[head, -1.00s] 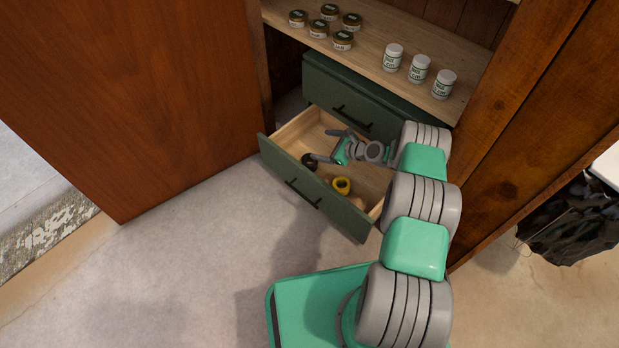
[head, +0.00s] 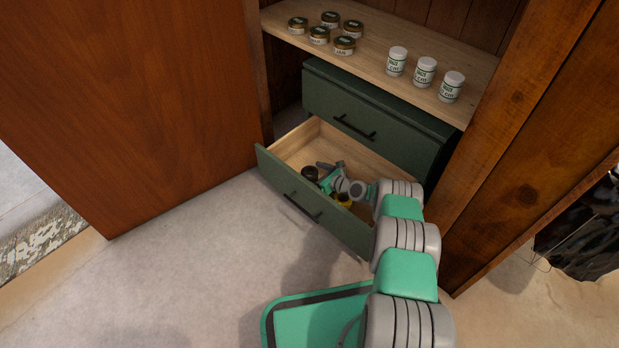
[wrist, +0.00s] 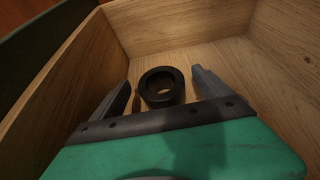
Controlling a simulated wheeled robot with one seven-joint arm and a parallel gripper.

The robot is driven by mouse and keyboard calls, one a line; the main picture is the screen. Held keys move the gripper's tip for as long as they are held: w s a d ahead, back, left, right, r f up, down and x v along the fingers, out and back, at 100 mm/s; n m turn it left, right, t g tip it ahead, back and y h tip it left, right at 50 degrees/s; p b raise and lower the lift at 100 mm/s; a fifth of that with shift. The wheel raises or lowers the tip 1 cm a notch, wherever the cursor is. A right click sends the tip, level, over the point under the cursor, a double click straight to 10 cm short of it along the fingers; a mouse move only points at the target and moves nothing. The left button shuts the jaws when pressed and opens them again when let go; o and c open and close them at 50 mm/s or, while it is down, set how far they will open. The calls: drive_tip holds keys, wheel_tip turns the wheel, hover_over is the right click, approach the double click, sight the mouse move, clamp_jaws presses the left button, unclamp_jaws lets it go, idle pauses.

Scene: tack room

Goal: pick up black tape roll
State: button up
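The black tape roll (wrist: 162,88) lies on the wooden floor of the open drawer (head: 312,140). In the wrist view it shows its round hole and sits ahead of my gripper (wrist: 161,84), between the two spread fingers, with a gap on each side. My gripper is open and holds nothing. In the head view the black tape roll (head: 310,173) is near the drawer's front-left part, and my gripper (head: 323,172) is down inside the drawer beside it.
The drawer's wooden walls stand close around my gripper. A closed green drawer (head: 375,120) is above and behind. The shelf (head: 385,40) holds several jars (head: 320,34) and three white bottles (head: 424,71). A wooden door (head: 130,100) stands at the left.

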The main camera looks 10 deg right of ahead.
drive_tip(key=c, duration=1.5)
